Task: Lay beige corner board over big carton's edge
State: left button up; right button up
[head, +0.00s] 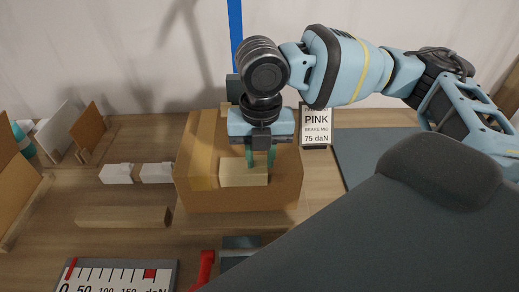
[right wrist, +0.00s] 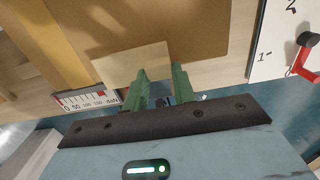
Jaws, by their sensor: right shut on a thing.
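The big carton (head: 285,190) is a brown box with a paler tape strip, standing on the wooden table; its brown face also fills the upper right wrist view (right wrist: 190,28). My right gripper (head: 261,160) points down at the carton's front top edge, its green fingers shut on a short beige corner board (head: 240,174). In the right wrist view the board (right wrist: 130,66) sticks out to the left of the fingers (right wrist: 163,88). The board overlaps the carton's front edge in the picture; I cannot tell whether it touches. My left gripper is out of view.
A longer beige corner piece (head: 122,217) lies on the table at left. Two white blocks (head: 117,174) lie behind it. A daN scale plate (head: 115,275) and a red handle (head: 205,268) are in front. A PINK label card (head: 316,128) stands right of the carton.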

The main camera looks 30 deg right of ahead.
jog(key=shift+f, duration=0.15)
jog(key=o, duration=1)
notch_tip(320, 180, up, 8)
jog(key=shift+f, duration=0.1)
jog(key=shift+s, duration=0.1)
dwell(0.8)
